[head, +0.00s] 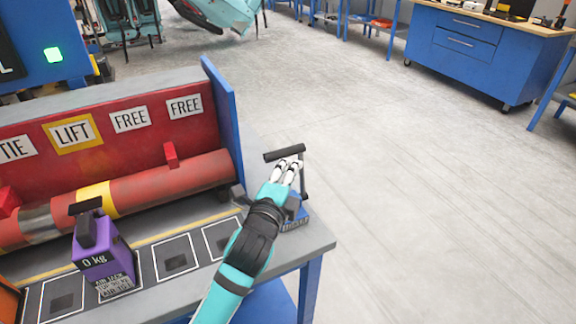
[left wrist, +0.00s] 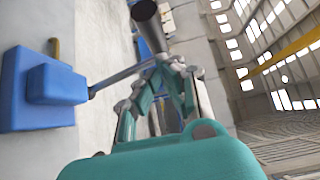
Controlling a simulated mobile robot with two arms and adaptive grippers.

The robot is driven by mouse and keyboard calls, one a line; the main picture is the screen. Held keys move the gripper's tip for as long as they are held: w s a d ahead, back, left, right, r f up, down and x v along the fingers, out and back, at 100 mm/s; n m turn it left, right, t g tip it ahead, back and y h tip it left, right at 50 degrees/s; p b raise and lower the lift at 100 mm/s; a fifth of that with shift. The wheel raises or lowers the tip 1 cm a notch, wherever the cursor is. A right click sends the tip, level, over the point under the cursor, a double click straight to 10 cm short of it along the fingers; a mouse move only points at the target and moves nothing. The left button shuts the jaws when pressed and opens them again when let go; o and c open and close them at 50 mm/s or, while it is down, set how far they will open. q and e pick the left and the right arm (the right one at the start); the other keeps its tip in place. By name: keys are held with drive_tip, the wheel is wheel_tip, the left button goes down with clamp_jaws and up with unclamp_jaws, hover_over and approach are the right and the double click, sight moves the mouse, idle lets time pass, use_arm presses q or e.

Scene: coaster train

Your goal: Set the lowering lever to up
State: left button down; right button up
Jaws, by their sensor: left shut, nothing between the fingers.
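The lever stands at the right end of the bench, with a blue base (head: 294,220), a dark upright rod and a black crossbar handle (head: 285,152). In the left wrist view its blue base (left wrist: 50,92) is at left, a grey rod runs right, and the dark handle (left wrist: 147,12) is at the top. In the head view the rod looks roughly upright. My left gripper (head: 290,166) is shut and empty, its fingertips just below the handle and beside the rod. In the wrist view its fingertips (left wrist: 172,66) sit close to the rod; contact is unclear. My right gripper is out of view.
A red panel carries labels including LIFT (head: 72,134) and FREE above a red cylinder (head: 180,180). A purple 0 kg block (head: 103,255) stands on the grey bench. A blue end plate (head: 222,125) rises left of the lever. Open floor (head: 420,190) lies to the right.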

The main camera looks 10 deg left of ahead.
sight(286, 154)
use_arm(q)
drive_tip(key=shift+w+a, duration=0.3)
drive_tip(key=shift+w, duration=0.1)
drive_tip(key=w+p, duration=0.1)
drive_tip(key=p, duration=0.2)
drive_tip(key=a+r+n+g+p, duration=0.1)
drive_tip(key=p, duration=0.2)
drive_tip(key=shift+w+a+p, duration=0.15)
drive_tip(key=shift+w+p, duration=0.2)
drive_tip(key=shift+w+a+f+n+g+p, duration=0.2)
drive_tip(key=shift+w+f+n+g+p, duration=0.1)
drive_tip(key=shift+f+g+p, duration=0.15)
